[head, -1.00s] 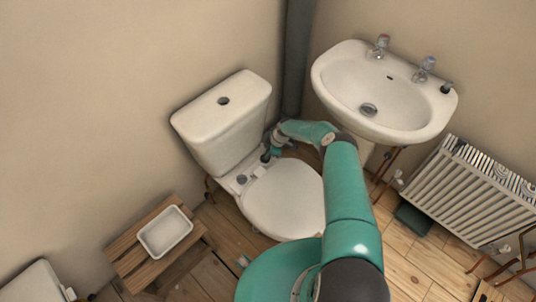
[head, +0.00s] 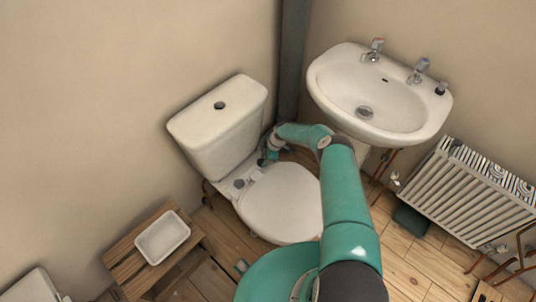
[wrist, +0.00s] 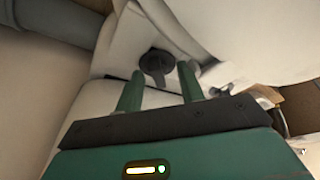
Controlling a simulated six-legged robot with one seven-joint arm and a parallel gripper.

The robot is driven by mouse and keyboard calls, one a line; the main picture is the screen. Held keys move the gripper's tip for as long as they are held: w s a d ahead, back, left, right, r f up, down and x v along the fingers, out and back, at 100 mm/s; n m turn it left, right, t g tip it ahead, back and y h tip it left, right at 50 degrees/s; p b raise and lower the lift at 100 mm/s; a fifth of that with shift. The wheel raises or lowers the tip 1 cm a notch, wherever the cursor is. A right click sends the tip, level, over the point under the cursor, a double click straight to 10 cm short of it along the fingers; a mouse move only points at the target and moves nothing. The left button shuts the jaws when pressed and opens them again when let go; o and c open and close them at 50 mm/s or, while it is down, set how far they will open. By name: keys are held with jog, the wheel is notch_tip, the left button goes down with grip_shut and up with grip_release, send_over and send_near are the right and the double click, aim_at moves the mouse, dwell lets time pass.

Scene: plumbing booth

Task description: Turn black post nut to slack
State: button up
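The black post nut (wrist: 156,64), a dark winged knob, sits on the white toilet fitting in the wrist view. My gripper (wrist: 160,72) is open. Its two green fingers stand apart on either side of the nut's lower wing, with the nut just beyond and between the tips; I cannot tell whether they touch it. In the head view my gripper (head: 266,158) is at the back of the toilet seat (head: 283,205), beside the cistern (head: 220,125), and hides the nut there. A grey nut (head: 239,184) shows at the other seat hinge.
A dark vertical pipe (head: 293,60) runs in the corner behind my arm. A basin (head: 375,105) is right of the arm, with a radiator (head: 468,190) further right. A wooden stool (head: 125,255) with a white tray (head: 163,237) stands left of the toilet.

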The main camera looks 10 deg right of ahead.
jog(key=v, duration=1.3)
jog(key=shift+r, duration=0.3)
jog(key=s+a+r+m+h, duration=0.1)
jog(key=s+r+m+h, duration=0.15)
jog(key=r, duration=0.95)
jog(key=s+a+r+m+t+h, duration=0.15)
jog(key=s+r, duration=0.25)
jog(key=r, duration=0.9)
jog(key=s+a+r+m+h, duration=0.1)
jog(key=s+a+r, duration=0.15)
jog(key=r, duration=0.95)
jog(key=s+r+m+t, duration=0.1)
jog(key=s+r+m, duration=0.2)
jog(key=s, duration=0.7)
jog(key=s+r+m+t, duration=0.1)
jog(key=s+r+m, duration=0.3)
jog(key=s+r, duration=0.3)
jog(key=s+r+m+t, duration=0.1)
jog(key=s+r+m, duration=0.3)
jog(key=s, duration=0.8)
jog(key=shift+s+a+r+y, duration=0.3)
jog(key=shift+a+r, duration=0.15)
